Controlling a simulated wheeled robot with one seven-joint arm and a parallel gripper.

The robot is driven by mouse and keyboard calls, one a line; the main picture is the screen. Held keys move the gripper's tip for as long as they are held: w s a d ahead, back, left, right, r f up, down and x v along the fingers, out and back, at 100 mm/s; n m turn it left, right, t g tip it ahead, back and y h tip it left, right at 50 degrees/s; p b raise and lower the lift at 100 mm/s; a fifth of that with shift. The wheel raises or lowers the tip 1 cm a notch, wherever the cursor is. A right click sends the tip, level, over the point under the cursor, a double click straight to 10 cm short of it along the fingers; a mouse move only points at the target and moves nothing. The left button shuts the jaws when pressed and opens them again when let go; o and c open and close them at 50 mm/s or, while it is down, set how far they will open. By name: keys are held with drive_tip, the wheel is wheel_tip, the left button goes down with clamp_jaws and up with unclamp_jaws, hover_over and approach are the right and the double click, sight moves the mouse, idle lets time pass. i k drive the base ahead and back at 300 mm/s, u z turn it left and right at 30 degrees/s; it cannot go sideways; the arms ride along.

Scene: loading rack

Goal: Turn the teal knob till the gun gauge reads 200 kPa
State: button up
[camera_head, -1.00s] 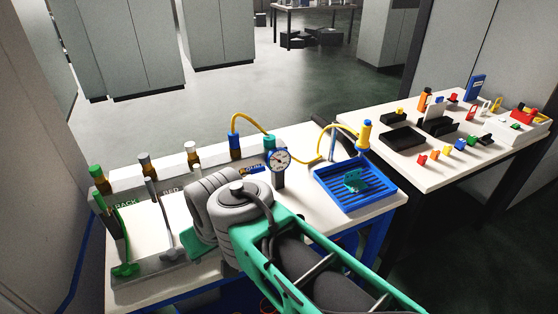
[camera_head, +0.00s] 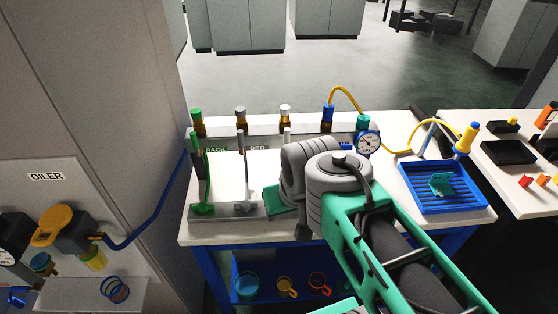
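The gun gauge (camera_head: 368,143) is a round white dial with a blue rim, standing at the back right of the white bench. Its needle is too small to read. The teal knob (camera_head: 363,122) looks like the short teal cylinder just behind and above the dial, with a yellow hose near it. My grey and green arm reaches over the middle of the bench, left of and in front of the gauge. The fingers of my gripper do not show; the arm's own links hide that area.
A blue slatted tray (camera_head: 408,200) with a teal part (camera_head: 441,184) and a yellow nozzle (camera_head: 467,138) are at the bench's right. Bottles stand along the rack at the back. An oiler panel (camera_head: 45,176) is at left. Cups, including a blue one (camera_head: 246,286), sit on a lower shelf.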

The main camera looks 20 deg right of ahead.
sight(363, 121)
drive_tip(key=z, duration=0.05)
drive_tip(key=k, duration=0.5)
drive_tip(key=z, duration=0.75)
drive_tip(key=i, duration=0.95)
drive_tip(key=u, duration=0.3)
